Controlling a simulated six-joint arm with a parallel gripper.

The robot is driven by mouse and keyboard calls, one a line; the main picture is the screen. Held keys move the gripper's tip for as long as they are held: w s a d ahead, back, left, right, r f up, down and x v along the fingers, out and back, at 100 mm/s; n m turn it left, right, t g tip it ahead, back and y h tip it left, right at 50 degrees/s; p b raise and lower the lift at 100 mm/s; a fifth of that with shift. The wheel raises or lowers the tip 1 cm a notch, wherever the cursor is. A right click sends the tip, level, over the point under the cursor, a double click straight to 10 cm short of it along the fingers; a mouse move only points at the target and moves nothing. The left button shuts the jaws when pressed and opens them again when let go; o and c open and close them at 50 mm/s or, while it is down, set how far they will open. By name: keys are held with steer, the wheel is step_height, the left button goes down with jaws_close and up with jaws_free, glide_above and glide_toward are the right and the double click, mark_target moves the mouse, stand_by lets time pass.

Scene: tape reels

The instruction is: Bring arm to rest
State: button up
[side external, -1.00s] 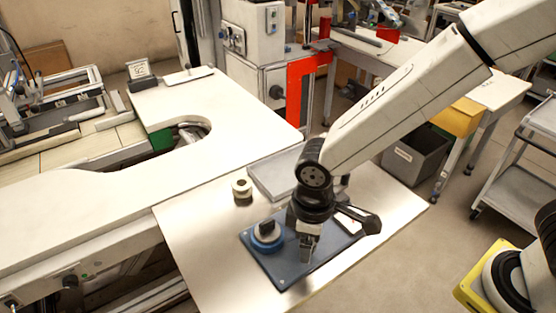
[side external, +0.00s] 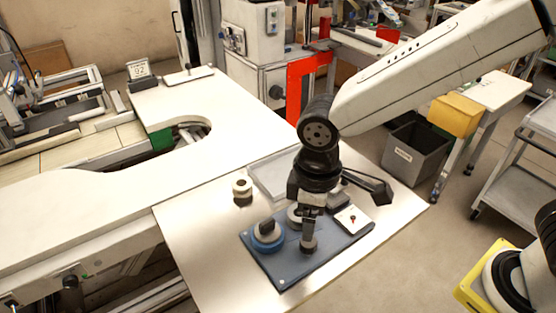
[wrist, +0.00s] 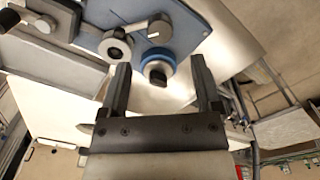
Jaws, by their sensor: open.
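My gripper (side external: 309,209) hangs pointing down above the blue plate (side external: 287,270) on the metal table. In the wrist view, its two dark fingers (wrist: 160,62) stand wide apart with nothing held between them. A blue reel with a dark knob (side external: 266,237) sits at the plate's left side; it also shows beyond the fingertips in the wrist view (wrist: 157,68). A dark post with a grey round base (side external: 308,244) stands on the plate just below the gripper. Another pale round part (side external: 295,216) is partly hidden behind the gripper.
A white square piece (side external: 352,219) lies at the plate's right. The white curved worktop (side external: 120,190) adjoins the table on the left. The table's front right is bare.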

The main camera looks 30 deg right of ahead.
steer(key=shift+r, duration=0.55)
steer(key=d+f+m, duration=0.1)
steer(key=d, duration=0.2)
steer(key=w+d+f+m, duration=0.1)
steer(key=d, duration=0.3)
steer(key=d+m+t, duration=0.1)
steer(key=d+m, duration=0.1)
steer(key=d, duration=0.1)
steer(key=shift+w+d+f, duration=0.25)
steer(key=shift+d+f, duration=0.15)
steer(key=d+m, duration=0.1)
steer(key=d, duration=0.2)
steer(key=s+d+f+m+t, duration=0.1)
steer(key=d, duration=0.2)
steer(key=s+d+f+m, duration=0.1)
steer(key=d+m, duration=0.1)
steer(key=d, duration=0.1)
steer(key=shift+s+d+f, duration=0.15)
steer(key=shift+d+f, duration=0.1)
steer(key=shift+d, duration=0.05)
steer(key=shift+s+d+f+t, duration=0.15)
steer(key=shift+s+d+t, duration=0.15)
steer(key=shift+d, duration=0.2)
steer(key=shift+w, duration=0.1)
